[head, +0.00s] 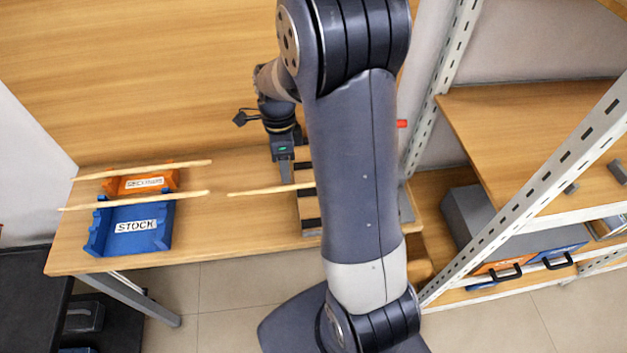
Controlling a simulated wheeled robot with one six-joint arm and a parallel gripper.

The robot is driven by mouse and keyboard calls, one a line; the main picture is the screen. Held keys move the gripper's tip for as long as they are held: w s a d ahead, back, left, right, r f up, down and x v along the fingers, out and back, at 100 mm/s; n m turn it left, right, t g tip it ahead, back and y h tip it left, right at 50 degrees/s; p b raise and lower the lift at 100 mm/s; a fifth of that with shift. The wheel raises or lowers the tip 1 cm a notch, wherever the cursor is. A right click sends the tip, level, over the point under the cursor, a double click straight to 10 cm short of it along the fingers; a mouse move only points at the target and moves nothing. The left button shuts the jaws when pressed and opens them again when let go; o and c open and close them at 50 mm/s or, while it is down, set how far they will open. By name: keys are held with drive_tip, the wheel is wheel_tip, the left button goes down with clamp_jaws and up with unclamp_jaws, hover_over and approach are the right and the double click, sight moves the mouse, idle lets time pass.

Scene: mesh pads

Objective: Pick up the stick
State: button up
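Three thin pale wooden sticks show in the head view. One stick (265,190) runs below my gripper (287,183), its left part over the bare tabletop and its right part crossing a slatted wooden piece, up to my arm. My gripper points down, with its fingertips at or just above this stick. I cannot tell whether the fingers are closed on it. A second stick (150,199) lies across the top of the blue STOCK bin (125,242). A third stick (150,169) lies across the orange bin (165,180) behind it.
The wooden table (75,250) has free room between the bins and the slatted piece (306,208). A metal-post shelf (540,200) with a grey box (480,215) stands at the right. My arm hides the middle.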

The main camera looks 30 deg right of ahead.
sight(287, 186)
drive_tip(key=x, duration=0.5)
drive_tip(key=shift+w+d+p, duration=0.1)
drive_tip(key=shift+w+p, duration=0.05)
drive_tip(key=shift+p, duration=0.2)
clamp_jaws()
